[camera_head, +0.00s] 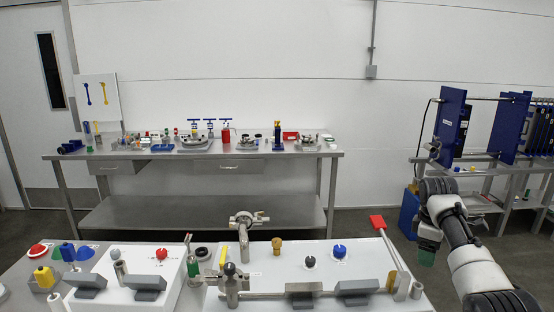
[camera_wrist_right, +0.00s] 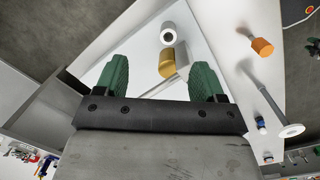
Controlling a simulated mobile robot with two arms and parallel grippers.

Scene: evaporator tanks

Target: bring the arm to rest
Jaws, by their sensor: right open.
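My right arm (camera_head: 475,270) reaches in from the right edge of the head view and is bent over the floor, right of the near bench. My right gripper (camera_head: 427,252) hangs down with a green finger showing, beside the white panel's right edge. In the right wrist view my right gripper (camera_wrist_right: 160,80) shows two green fingers spread wide apart, with nothing held between them. A gold cylinder (camera_wrist_right: 172,62) and a white cylinder with a dark hole (camera_wrist_right: 167,33) show beyond the fingers, apart from them. My left gripper is not in view.
The near white panel (camera_head: 275,270) carries a metal valve (camera_head: 243,225), a brass knob (camera_head: 277,244), dark knobs and grey blocks. A red-ended paddle (camera_head: 377,222) leans at its right. A steel bench (camera_head: 220,160) stands behind; a blue plate press (camera_head: 452,125) stands at right. Floor between is clear.

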